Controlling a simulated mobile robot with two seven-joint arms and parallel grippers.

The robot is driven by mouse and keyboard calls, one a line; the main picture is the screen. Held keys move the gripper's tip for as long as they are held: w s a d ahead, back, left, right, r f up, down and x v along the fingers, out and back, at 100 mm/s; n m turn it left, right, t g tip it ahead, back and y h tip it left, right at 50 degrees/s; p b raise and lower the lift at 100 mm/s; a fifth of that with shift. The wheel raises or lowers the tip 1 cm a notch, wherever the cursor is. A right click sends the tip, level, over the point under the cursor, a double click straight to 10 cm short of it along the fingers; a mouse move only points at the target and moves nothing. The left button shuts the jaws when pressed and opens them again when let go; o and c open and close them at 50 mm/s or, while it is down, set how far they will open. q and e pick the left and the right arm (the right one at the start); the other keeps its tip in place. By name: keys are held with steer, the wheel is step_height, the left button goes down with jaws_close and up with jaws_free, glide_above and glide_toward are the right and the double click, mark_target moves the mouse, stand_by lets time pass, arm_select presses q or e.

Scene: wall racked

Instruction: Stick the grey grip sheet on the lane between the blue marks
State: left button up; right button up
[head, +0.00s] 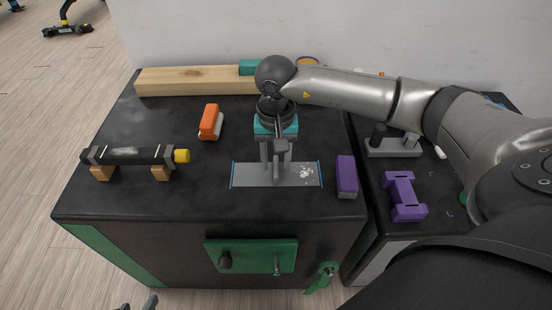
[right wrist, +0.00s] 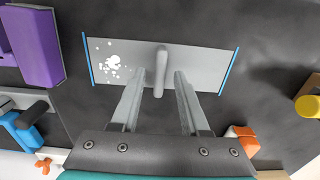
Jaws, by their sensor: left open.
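A flat grey rectangle (head: 250,174) lies on the black worktop between two thin blue marks (head: 321,173). I cannot tell whether it is the grip sheet or the bare lane surface. White flecks (right wrist: 114,61) lie near one end. My right gripper (head: 275,182) points down over its middle. In the right wrist view its fingers (right wrist: 155,86) are apart, with a grey rod-like piece (right wrist: 161,68) between them and gaps on both sides. Contact with the surface cannot be told. My left gripper (head: 139,304) barely shows at the bottom edge, open and away from the worktop.
A black roller with a yellow end (head: 181,156) rests on wooden blocks at left. An orange brush-like block (head: 210,121) stands behind. A purple block (head: 347,175) sits right of the grey rectangle. A wooden beam (head: 190,80) lies along the wall. A purple piece (head: 404,196) lies further right.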

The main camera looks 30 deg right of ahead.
mark_target(276, 165)
steer(key=shift+o, duration=0.2)
steer(key=shift+r, duration=0.35)
arm_select(q)
steer(key=s+a+r+g+y+p, duration=0.1)
steer(key=s+a+g+p, duration=0.2)
arm_select(e)
step_height(276, 165, up, 5)
steer(key=shift+r, duration=0.1)
arm_select(q)
step_height(276, 165, down, 8)
steer(key=g+p, duration=0.1)
steer(key=p, duration=0.2)
steer(key=shift+s+f, duration=0.2)
steer(key=shift+s, duration=0.15)
arm_select(e)
step_height(276, 165, up, 9)
steer(key=shift+r, duration=0.2)
arm_select(q)
steer(key=shift+y, duration=0.3)
